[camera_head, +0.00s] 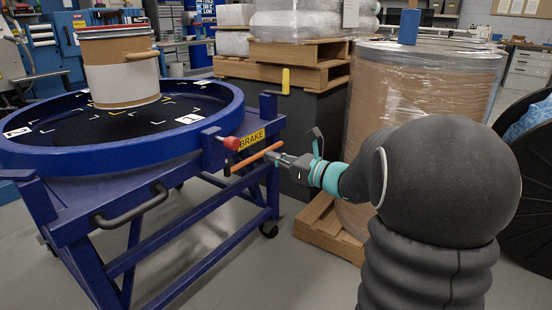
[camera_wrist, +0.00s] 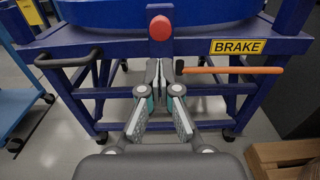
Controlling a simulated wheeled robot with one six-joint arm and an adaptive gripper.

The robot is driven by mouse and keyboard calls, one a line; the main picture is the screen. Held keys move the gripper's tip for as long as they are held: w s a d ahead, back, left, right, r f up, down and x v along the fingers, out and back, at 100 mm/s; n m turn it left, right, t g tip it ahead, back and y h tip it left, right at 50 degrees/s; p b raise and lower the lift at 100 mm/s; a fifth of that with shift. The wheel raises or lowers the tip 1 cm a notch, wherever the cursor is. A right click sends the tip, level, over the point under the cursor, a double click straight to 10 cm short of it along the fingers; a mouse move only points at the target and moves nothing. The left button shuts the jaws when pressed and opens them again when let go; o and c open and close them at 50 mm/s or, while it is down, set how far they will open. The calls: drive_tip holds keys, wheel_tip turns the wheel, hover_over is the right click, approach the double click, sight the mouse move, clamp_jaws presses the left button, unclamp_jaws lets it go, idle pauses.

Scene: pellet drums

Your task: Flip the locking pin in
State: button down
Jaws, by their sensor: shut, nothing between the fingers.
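The blue cart carries a round turntable (camera_head: 212,112). A red knob (camera_head: 232,143) sticks out of the frame beside the yellow BRAKE label (camera_head: 252,139); I cannot tell for sure whether it is the locking pin. It also shows at the top of the wrist view (camera_wrist: 160,28). An orange lever (camera_head: 258,157) lies just below the label and runs level to the right in the wrist view (camera_wrist: 235,70). My gripper (camera_head: 281,158) is shut and empty in front of the frame. In the wrist view its fingertips (camera_wrist: 158,78) are below the red knob, left of the lever's end.
A fibre drum (camera_head: 120,72) with a wooden handle stands on the turntable. A black handle (camera_head: 130,207) juts from the cart's front. A wrapped drum (camera_head: 390,105) on a pallet (camera_head: 325,222) is close on the right.

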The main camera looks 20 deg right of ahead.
sight(236, 145)
drive_tip(key=p+x, duration=0.1)
drive_tip(key=x, duration=0.9)
drive_tip(key=shift+w+a, duration=0.1)
drive_tip(key=x, duration=0.3)
drive_tip(key=shift+f+b, duration=0.1)
drive_tip(key=shift+b, duration=0.3)
drive_tip(key=shift+w+a, duration=0.15)
drive_tip(key=shift+w, duration=0.05)
drive_tip(key=shift+r, duration=0.25)
